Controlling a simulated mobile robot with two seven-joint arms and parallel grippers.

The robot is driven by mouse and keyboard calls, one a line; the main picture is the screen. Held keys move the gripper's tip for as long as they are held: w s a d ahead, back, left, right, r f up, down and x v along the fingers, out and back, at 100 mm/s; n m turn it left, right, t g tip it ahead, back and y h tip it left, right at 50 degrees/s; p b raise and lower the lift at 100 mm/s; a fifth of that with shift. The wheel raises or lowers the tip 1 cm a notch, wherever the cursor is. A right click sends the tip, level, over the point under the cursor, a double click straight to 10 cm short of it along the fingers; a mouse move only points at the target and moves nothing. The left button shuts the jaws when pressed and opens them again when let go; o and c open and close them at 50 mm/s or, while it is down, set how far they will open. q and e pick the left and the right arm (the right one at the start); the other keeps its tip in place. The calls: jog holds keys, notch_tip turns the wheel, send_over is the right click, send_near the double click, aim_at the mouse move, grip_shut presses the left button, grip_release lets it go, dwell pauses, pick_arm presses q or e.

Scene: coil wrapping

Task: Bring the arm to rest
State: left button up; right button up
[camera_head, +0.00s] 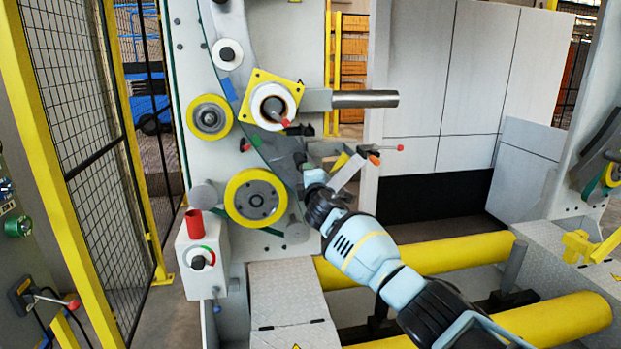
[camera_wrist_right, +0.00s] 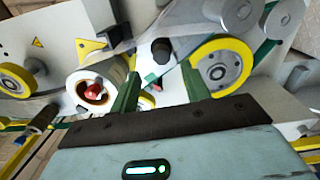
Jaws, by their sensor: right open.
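My right arm (camera_head: 365,250) reaches in from the lower right of the head view. Its right gripper (camera_head: 304,168) is at the face of the grey wrapping machine (camera_head: 210,150), between the spool hub and the lower yellow-rimmed roller. In the right wrist view the two green fingers of this gripper (camera_wrist_right: 158,80) stand apart, open. I see nothing clearly held between them. The machine's black knob (camera_wrist_right: 162,50) and the roller (camera_wrist_right: 222,65) show close beyond the fingertips; I cannot tell whether they touch. My left gripper is not in view.
The white spool hub (camera_head: 272,104) with a red-tipped handle and a metal shaft (camera_head: 365,99) are above the gripper. Yellow floor rollers (camera_head: 430,257) lie below. A mesh fence (camera_head: 85,130) stands left.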

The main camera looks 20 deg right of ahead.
jog(key=shift+f, duration=0.1)
dwell(0.4)
jog(key=s+a+f+m+g+y, duration=0.1)
jog(key=s+a+f, duration=0.2)
jog(key=f, duration=0.4)
jog(key=s+a+f+y, duration=0.1)
jog(key=s+a+f, duration=0.15)
jog(key=f, duration=0.45)
jog(key=s+a+f+m+g+y, duration=0.1)
jog(key=s+a+f, duration=0.15)
jog(key=f, duration=0.45)
jog(key=s+a+f+m+g+y, duration=0.1)
jog(key=s+a+f, duration=0.1)
jog(key=s+f, duration=0.5)
jog(key=s+a+f+m+g+y, duration=0.1)
jog(key=s+a+f+m, duration=0.15)
jog(key=s+f, duration=0.5)
jog(key=s+a+f+m+g+y, duration=0.1)
jog(key=s+f, duration=0.3)
jog(key=s, duration=0.4)
jog(key=s+a+f+m+g, duration=0.15)
jog(key=s+f, duration=0.25)
jog(key=s, duration=0.4)
jog(key=s+m+g, duration=0.2)
jog(key=s+m, duration=0.4)
jog(key=s, duration=1.5)
jog(key=shift+f+y, duration=0.3)
jog(key=shift+f, duration=0.15)
jog(key=shift+s+a, duration=0.1)
